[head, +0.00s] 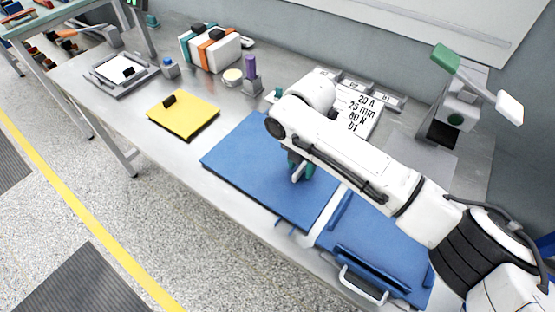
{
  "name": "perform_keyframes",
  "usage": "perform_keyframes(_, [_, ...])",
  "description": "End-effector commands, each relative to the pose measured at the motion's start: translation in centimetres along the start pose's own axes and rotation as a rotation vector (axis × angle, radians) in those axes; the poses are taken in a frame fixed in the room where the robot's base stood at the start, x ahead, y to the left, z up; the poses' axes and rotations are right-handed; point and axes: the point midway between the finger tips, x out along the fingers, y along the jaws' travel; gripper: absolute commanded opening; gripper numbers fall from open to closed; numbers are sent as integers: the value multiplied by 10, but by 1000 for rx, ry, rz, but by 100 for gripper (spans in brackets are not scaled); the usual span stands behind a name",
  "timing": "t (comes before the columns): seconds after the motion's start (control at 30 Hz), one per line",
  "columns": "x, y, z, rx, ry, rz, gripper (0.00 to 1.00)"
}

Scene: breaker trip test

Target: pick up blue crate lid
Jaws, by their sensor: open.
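The blue crate lid appears to be the large flat blue panel (240,160) on the metal bench, left of my arm. Beside it on the right is another blue part (365,233), with raised bars and a pale handle (362,287) at its front; it looks like the crate, partly behind my arm. My gripper (300,172) points down over the right part of the panel, with teal fingers open. A small pale piece shows at the fingers; I cannot tell whether they touch it or the panel. My arm hides the panel's far right corner.
A yellow folder (184,114) with a black clip lies left of the panel. A device with a green lever (455,100) stands at back right.

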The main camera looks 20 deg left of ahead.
Motion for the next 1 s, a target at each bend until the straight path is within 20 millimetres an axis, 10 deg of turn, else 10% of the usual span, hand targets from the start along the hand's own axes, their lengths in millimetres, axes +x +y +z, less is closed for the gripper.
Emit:
perform_keyframes(0.6, [0, 0, 0, -1, 0, 0, 0])
perform_keyframes(1.0, [-1, 0, 0, -1, -1, 1, 0])
